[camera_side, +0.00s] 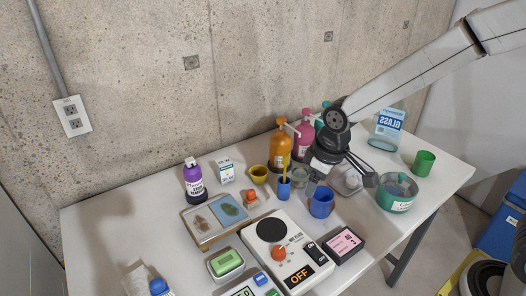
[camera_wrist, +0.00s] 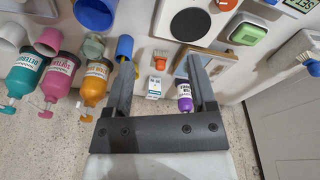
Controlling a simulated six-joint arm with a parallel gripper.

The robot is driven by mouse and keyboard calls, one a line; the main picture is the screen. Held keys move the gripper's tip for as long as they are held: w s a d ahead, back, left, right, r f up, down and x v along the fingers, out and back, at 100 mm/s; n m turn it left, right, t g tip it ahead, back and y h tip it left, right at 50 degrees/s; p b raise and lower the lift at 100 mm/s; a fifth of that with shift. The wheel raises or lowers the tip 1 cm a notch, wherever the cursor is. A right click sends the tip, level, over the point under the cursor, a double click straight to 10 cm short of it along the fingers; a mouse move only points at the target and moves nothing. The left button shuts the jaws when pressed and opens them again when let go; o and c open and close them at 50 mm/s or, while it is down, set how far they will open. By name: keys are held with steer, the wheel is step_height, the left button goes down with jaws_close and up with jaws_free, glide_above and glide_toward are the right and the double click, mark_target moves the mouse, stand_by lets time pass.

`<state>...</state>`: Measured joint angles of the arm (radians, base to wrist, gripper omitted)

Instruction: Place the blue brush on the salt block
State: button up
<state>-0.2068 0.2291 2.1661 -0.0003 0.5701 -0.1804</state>
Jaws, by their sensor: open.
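A blue-topped item that looks like the blue brush (camera_side: 160,288) lies at the front left table edge in the side view, partly cut off. It shows with pale bristles at the right edge of the wrist view (camera_wrist: 313,68). I cannot identify a salt block for certain. A small white labelled box (camera_side: 227,171) stands at the back of the table, and it also shows in the wrist view (camera_wrist: 154,88). My gripper (camera_side: 343,184) is over the back right of the table, far from the brush. Its jaws (camera_wrist: 160,62) are open, with nothing held between them.
Orange (camera_side: 281,150) and pink (camera_side: 304,137) pump bottles stand behind my gripper. Close by are a blue cup (camera_side: 321,203) and a teal tub (camera_side: 396,194). A hot plate (camera_side: 270,229) and a wooden tray (camera_side: 187,214) fill the middle. The left side is mostly clear.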

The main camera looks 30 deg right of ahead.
steer(key=s+d+f+m, duration=0.2)
steer(key=s+d+m, duration=0.2)
steer(key=s+d, duration=0.4)
steer(key=shift+s+t, duration=0.3)
steer(key=shift+s, duration=0.5)
steer(key=shift+w, duration=0.1)
steer(key=w+a+n+t+y, duration=0.5)
steer(key=w+a+n, duration=0.3)
steer(key=w+a, duration=1.05)
steer(key=n+g+y, duration=0.8)
steer(key=n, duration=0.2)
glide_toward(159, 289)
steer(key=x, duration=0.4)
steer(key=shift+w+a+f, duration=0.1)
steer(key=shift+w+a, duration=0.1)
steer(key=shift+a, duration=0.4)
steer(key=shift+w+a+f, duration=0.1)
steer(key=shift+w+a, duration=0.1)
steer(key=shift+a, duration=0.4)
